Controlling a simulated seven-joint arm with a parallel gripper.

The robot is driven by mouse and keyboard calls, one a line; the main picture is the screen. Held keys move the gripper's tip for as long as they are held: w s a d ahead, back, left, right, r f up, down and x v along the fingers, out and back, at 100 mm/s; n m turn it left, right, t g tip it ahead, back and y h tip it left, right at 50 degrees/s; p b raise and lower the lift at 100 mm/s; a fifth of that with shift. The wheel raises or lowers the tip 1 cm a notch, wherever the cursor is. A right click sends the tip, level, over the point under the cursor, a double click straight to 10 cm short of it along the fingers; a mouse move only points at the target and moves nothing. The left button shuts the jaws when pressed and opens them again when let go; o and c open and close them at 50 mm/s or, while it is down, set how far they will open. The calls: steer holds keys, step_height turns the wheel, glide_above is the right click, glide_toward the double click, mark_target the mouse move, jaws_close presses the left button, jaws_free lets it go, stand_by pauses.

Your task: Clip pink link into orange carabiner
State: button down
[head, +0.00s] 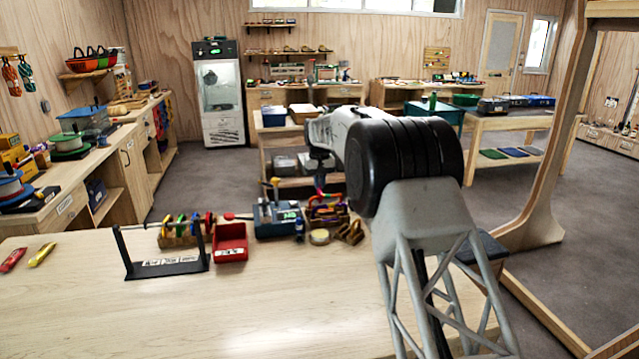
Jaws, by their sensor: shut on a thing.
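My gripper (321,184) is low over the far edge of the wooden table, above a small wooden caddy. It is shut on a small pinkish-purple piece (321,194), which looks like the pink link; the piece is tiny here and its outline blends with the coloured items behind it. A black rack (166,268) with a horizontal bar stands left of the gripper. An orange-red one (208,220) at the bar's right end may be the orange carabiner; I cannot tell for sure.
A red bin (231,242) and a blue-grey box (277,218) stand between rack and caddy (328,214). A tape roll (319,237) lies before the caddy. A red packet (12,260) and a yellow packet (42,254) lie at left. The table's front (250,315) is clear.

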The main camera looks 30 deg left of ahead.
steer(key=shift+s+a+f, duration=0.1)
steer(key=shift+s+a, duration=0.65)
steer(key=shift+s, duration=0.05)
stand_by(1.7)
steer(key=c, duration=1.1)
jaws_free()
steer(key=shift+c, duration=0.2)
steer(key=shift+o, duration=0.4)
steer(key=shift+o, duration=0.7)
steer(key=shift+r, duration=0.3)
steer(key=shift+s+a, duration=0.1)
steer(key=shift+a, duration=0.05)
steer(key=shift+s+a, duration=1.25)
steer(key=shift+s, duration=0.05)
